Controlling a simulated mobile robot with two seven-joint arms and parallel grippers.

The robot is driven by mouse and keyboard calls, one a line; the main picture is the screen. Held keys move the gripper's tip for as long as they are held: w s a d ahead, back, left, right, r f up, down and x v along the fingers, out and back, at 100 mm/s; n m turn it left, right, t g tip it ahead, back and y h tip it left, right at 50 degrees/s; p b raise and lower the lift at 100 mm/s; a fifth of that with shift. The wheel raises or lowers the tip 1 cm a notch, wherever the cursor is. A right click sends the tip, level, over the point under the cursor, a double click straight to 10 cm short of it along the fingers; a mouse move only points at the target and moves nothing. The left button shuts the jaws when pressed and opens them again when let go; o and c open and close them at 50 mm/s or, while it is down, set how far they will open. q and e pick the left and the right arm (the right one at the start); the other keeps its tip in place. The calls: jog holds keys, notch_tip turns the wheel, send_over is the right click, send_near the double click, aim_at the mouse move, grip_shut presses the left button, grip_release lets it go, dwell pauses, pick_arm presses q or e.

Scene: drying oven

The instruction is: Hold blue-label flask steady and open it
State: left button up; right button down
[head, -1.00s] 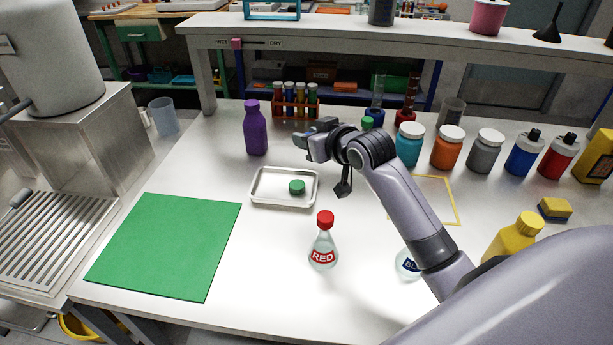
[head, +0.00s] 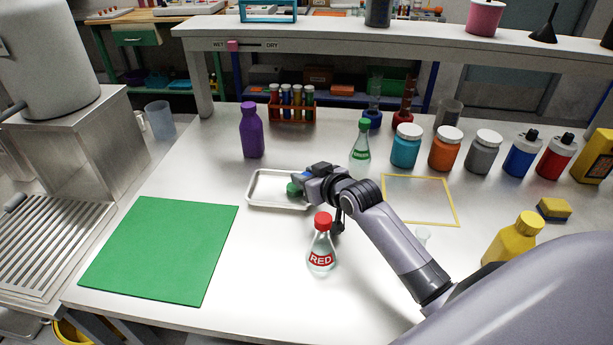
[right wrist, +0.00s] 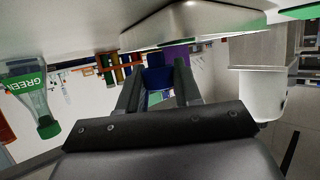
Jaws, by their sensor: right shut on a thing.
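The blue-label flask shows only as a clear open neck (head: 424,235), with no cap on it; my right arm hides its body and label. My right gripper (head: 308,182) is over the right end of the metal tray (head: 268,173). In the right wrist view its fingers are closed on a blue cap (right wrist: 158,78). My left gripper is not in view.
The red-label flask (head: 321,250), capped, stands close in front of my right gripper. A green-label flask (head: 361,142) and purple bottle (head: 252,132) stand behind. The green mat (head: 160,250) is clear; the yellow-outlined area (head: 420,200) is empty.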

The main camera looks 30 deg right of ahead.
jog(key=shift+f, duration=0.35)
jog(key=shift+s+f, duration=0.15)
jog(key=shift+f, duration=0.05)
jog(key=c, duration=0.8)
grip_release()
jog(key=shift+f, duration=0.15)
jog(key=shift+a, duration=0.1)
jog(key=shift+r, duration=0.4)
jog(key=v, duration=0.8)
jog(key=p+v, duration=0.1)
jog(key=v, duration=0.3)
jog(key=shift+r, duration=0.3)
jog(key=shift+d, duration=0.2)
